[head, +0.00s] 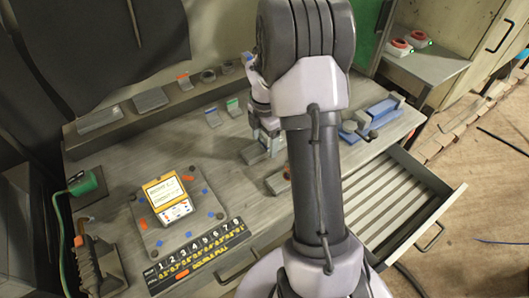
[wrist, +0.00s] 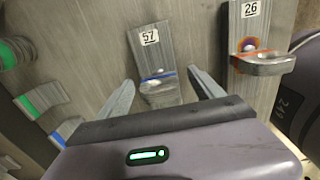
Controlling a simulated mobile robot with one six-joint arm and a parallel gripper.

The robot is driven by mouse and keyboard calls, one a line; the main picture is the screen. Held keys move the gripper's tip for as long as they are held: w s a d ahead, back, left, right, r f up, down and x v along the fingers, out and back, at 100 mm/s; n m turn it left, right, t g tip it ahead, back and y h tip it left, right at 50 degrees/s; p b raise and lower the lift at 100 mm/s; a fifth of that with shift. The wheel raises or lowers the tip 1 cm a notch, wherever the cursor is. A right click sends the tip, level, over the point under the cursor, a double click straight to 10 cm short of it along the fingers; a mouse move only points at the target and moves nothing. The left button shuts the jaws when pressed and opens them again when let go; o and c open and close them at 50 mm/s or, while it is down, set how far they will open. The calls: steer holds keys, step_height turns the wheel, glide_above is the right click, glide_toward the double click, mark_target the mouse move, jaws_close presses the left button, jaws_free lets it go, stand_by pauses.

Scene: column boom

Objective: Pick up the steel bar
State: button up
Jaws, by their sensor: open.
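A flat grey steel bar (wrist: 152,55) with a white label reading 57 and a blue line lies between the two fingers of my gripper (wrist: 161,77) in the wrist view. The fingers are spread on either side of it, with a gap showing at each side, so my gripper is open. The bar's near end is hidden by the gripper body. In the head view my gripper (head: 267,138) points down over the middle of the bench, and my arm hides part of the area.
Green- and blue-striped pieces (wrist: 42,98) lie left. The bench (head: 115,170) also holds a yellow-white box (head: 167,196). An open drawer (head: 400,200) juts out right.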

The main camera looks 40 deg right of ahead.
steer(key=shift+f, duration=0.85)
steer(key=shift+r, duration=0.15)
jaws_close()
steer(key=shift+r, duration=0.1)
step_height(320, 180, up, 11)
steer(key=p, duration=0.5)
step_height(320, 180, up, 2)
steer(key=p, duration=0.3)
steer(key=shift+r, duration=0.2)
steer(key=shift+f, duration=0.1)
